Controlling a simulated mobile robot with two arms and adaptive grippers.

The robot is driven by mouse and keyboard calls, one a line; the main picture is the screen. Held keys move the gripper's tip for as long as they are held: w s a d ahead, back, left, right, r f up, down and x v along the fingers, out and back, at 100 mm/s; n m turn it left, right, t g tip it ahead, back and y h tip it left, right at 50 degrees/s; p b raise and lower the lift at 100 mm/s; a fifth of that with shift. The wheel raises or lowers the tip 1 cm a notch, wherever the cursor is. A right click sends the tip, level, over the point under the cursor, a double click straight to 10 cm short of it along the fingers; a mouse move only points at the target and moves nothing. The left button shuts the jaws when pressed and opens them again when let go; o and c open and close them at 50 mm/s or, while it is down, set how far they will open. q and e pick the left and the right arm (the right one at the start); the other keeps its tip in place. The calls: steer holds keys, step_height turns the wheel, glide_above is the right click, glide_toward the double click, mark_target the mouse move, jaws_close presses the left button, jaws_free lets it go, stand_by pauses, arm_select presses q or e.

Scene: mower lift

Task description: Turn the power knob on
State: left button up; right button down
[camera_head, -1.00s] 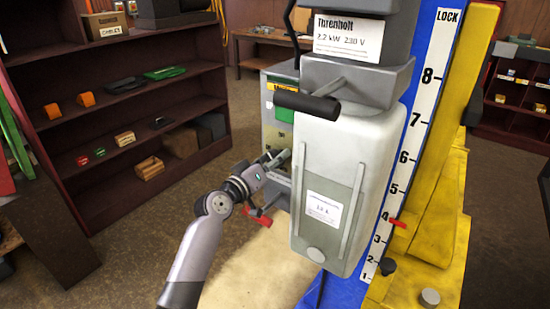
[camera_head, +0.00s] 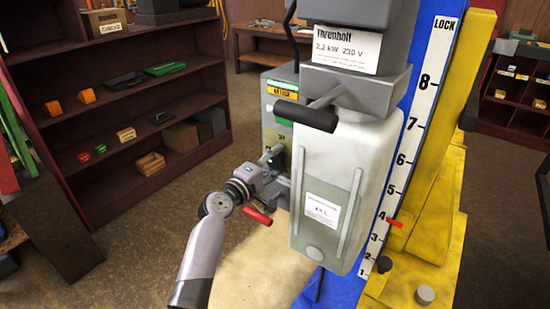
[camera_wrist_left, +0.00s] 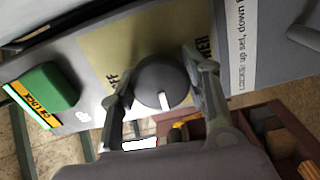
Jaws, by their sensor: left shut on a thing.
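The power knob (camera_wrist_left: 160,84) is a dark round knob with a white mark, on a beige panel patch (camera_wrist_left: 125,45) of a grey control box. Lettering ending in "FF" and partly covered "POWER" lettering flank it. In the left wrist view its white mark points toward the bottom of the picture. My left gripper (camera_wrist_left: 161,70) is shut on the knob, one finger on each side. In the head view my left gripper (camera_head: 274,156) reaches the control box (camera_head: 269,118), and the knob is hard to make out there. My right gripper is not in view.
A green button (camera_wrist_left: 47,88) with a yellow lock label sits beside the knob. A red-ended handle (camera_head: 257,215) is just below my left gripper. The pale tank (camera_head: 338,165) and black grip (camera_head: 305,113) stand close on the right. Shelves (camera_head: 130,60) stand left.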

arm_select(q)
steer(key=shift+f+n, duration=0.1)
steer(key=shift+n, duration=0.5)
steer(key=o, duration=1.2)
steer(key=v, duration=1.2)
